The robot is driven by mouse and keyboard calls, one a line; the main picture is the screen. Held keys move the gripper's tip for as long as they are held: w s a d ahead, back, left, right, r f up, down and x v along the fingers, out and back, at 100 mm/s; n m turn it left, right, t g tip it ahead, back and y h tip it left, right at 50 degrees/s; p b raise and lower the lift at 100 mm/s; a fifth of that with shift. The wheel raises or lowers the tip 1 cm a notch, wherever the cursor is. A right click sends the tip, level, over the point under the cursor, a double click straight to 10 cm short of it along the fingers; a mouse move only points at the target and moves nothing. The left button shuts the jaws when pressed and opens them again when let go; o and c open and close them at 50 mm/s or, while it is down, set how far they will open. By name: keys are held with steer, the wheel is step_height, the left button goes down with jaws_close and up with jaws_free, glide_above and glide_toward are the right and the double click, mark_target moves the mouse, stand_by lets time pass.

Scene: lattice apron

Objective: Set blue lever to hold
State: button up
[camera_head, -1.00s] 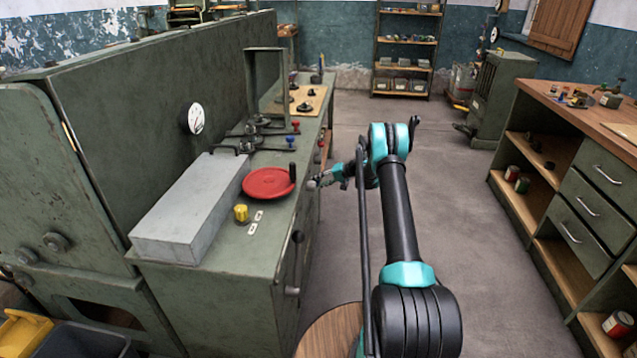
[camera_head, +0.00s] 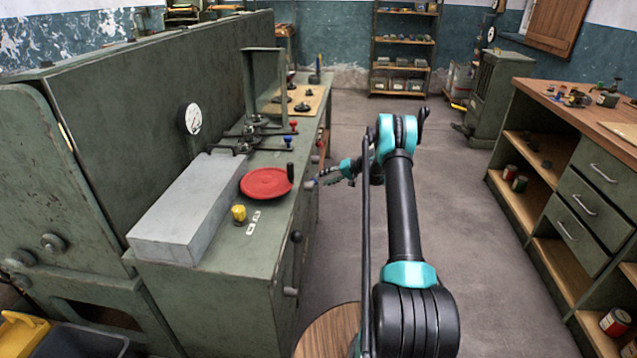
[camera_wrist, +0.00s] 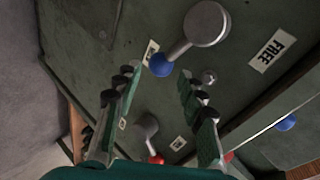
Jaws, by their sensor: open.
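In the wrist view a lever with a blue ball knob (camera_wrist: 161,65) and a round grey hub (camera_wrist: 207,24) sits on a dark green panel. Its arm slants from the hub down-left to the knob. A white label reading FREE (camera_wrist: 270,50) is right of the hub. Another label (camera_wrist: 150,52), partly hidden and unreadable, is beside the blue knob. My gripper (camera_wrist: 157,78) is open, its fingers on either side of the picture below the knob, with nothing held. In the head view my gripper (camera_head: 327,178) is by the cabinet's front; the lever is not clear there.
A second lever with a red knob (camera_wrist: 156,159) lies between my fingers lower in the wrist view. The cabinet top holds a red wheel (camera_head: 266,183), a yellow knob (camera_head: 239,213) and a grey block (camera_head: 183,210). Open floor (camera_head: 470,240) lies right of my arm.

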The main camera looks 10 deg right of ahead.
steer(key=v, duration=0.7)
steer(key=shift+s, duration=0.1)
steer(key=s+a+r+g+h, duration=0.1)
steer(key=s+a+r+h, duration=0.2)
steer(key=s+r, duration=0.7)
steer(key=s+a+r+h, duration=0.25)
steer(key=s+r, duration=0.35)
steer(key=s, duration=0.8)
steer(key=s+d+f+h, duration=0.1)
steer(key=s+d+h, duration=0.1)
steer(key=s, duration=1.3)
steer(key=s+d+f+n+h, duration=0.1)
steer(key=s+f+h, duration=0.1)
steer(key=s, duration=1.4)
steer(key=shift+d+f+t+h, duration=0.2)
steer(key=shift+d+t+h, duration=0.2)
steer(key=shift+h, duration=0.25)
